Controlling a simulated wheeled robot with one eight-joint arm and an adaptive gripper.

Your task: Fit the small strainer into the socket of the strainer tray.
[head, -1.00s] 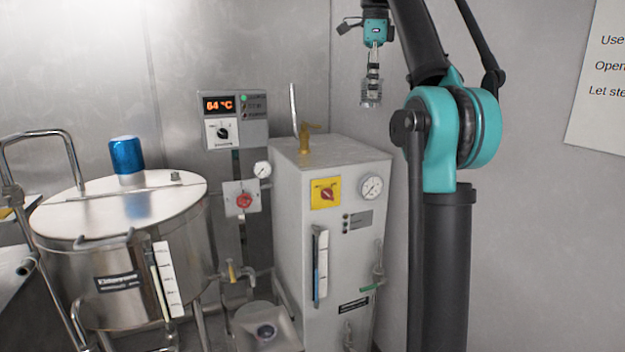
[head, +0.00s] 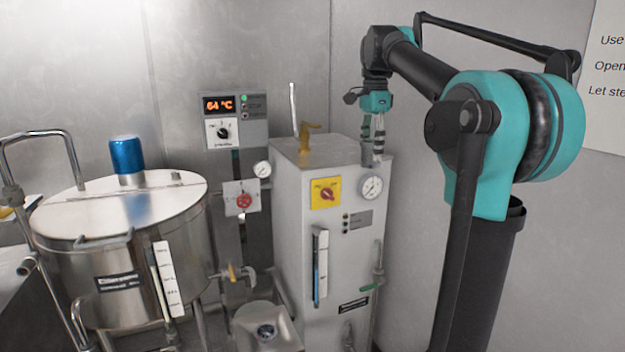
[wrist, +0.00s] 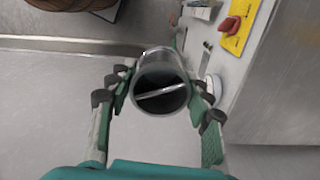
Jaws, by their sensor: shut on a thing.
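My gripper (head: 373,136) is shut on the small strainer (head: 371,159) and holds it in front of the upper right of the grey boiler cabinet. In the wrist view, the strainer (wrist: 176,99) is a round grey cup with a bar across its mouth, pinched between the two green fingers of my gripper (wrist: 160,95). A pale square tray (head: 287,327), which looks like the strainer tray, shows at the bottom of the head view. It has a dark round socket (head: 266,331). It lies well below and left of my gripper; its lower edge is cut off.
The grey cabinet (head: 336,255) has a brass valve (head: 308,138) on top, a gauge (head: 371,188) and pipework at its right. A steel kettle (head: 115,265) with a blue motor (head: 126,156) stands left of the tray. A tap (head: 233,273) sits just above the tray.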

